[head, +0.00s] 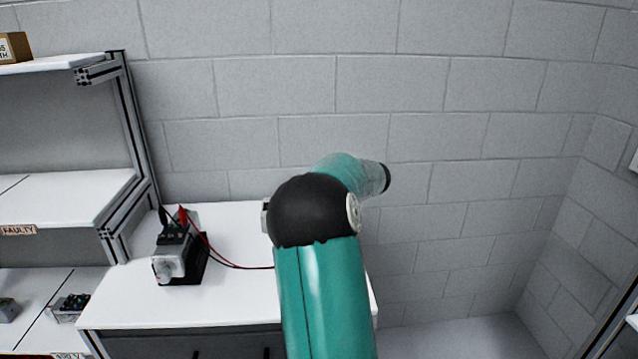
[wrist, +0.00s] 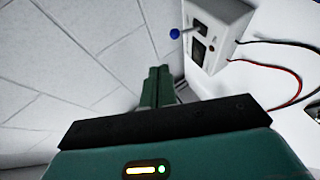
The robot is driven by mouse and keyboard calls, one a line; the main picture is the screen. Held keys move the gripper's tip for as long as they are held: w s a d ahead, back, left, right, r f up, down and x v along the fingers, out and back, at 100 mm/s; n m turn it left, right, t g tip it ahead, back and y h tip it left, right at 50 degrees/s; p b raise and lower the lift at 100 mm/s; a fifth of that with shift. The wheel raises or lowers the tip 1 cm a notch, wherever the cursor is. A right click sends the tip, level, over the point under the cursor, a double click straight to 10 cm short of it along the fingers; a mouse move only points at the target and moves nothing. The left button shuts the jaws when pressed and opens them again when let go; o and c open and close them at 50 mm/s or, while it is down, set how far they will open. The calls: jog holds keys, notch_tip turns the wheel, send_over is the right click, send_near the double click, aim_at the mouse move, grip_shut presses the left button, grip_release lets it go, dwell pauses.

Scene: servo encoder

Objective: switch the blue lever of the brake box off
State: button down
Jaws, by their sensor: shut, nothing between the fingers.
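The brake box is a pale box (wrist: 224,20) at the top of the wrist view, seen tilted. Its blue lever (wrist: 174,34) is a small blue knob on a short stem that sticks out from the box's face toward the left. My gripper (wrist: 155,72) is shut and empty, its two green fingers side by side. The fingertips appear below and a little left of the blue knob, with a visible gap between them. In the head view my teal arm blocks the place where the cables lead, and neither the box nor my gripper shows there.
A grey servo unit (head: 170,262) with red and black clips stands on the white bench (head: 125,310). Red and black cables (head: 235,265) run from it behind my arm. A shelf rack (head: 128,160) stands at left. A block wall (head: 450,130) is behind.

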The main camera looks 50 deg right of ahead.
jog(key=shift+r+v, duration=0.2)
jog(key=shift+v, duration=0.75)
jog(key=shift+r+v, duration=0.15)
jog(key=shift+v, duration=0.8)
jog(key=shift+w+d, duration=0.1)
jog(key=shift+w, duration=0.05)
